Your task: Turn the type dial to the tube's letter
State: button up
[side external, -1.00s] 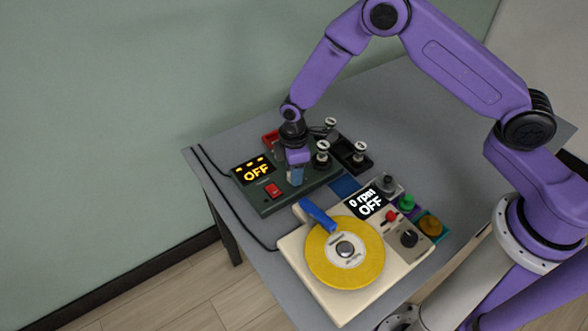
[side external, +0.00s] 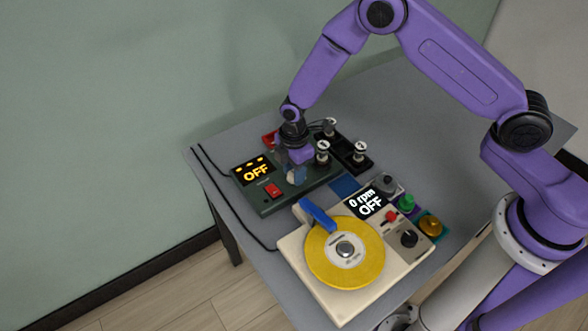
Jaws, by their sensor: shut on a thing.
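The dark green device (side external: 250,200) stands at the back left of the table. Its display (side external: 254,171) reads OFF in amber, with small marks above. A red rocker switch (side external: 272,190) sits on its front part. My gripper (side external: 297,172) points down over the device's top, right of the display, shut on a part there that I take to be the type dial. The fingers hide the dial and its letters. Several tubes with pale, marked round caps, one of them here (side external: 322,146), stand right of and behind my gripper. Their letters are too small to read.
A cream turntable-like device (side external: 300,262) with a yellow disc (side external: 325,262) and blue arm (side external: 317,214) stands in front; its display (side external: 366,203) reads 0 rpm OFF. Several coloured knobs stand at right. The back right table is bare.

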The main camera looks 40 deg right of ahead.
jog(key=o, duration=1)
jog(key=shift+o, duration=0.2)
notch_tip(320, 180, up, 18)
jog(key=shift+f, duration=0.25)
jog(key=s+d+r+m, duration=0.2)
jog(key=s+d, duration=0.2)
jog(key=s, duration=0.6)
jog(key=s+d+r+m, duration=0.1)
jog(key=s+d, duration=0.4)
jog(key=s, duration=0.5)
jog(key=s+d+r+m, duration=0.2)
jog(key=s+d+r, duration=0.2)
jog(key=s, duration=0.6)
jog(key=shift+s+d+m, duration=0.25)
jog(key=shift+d+m, duration=0.05)
jog(key=shift+d, duration=0.45)
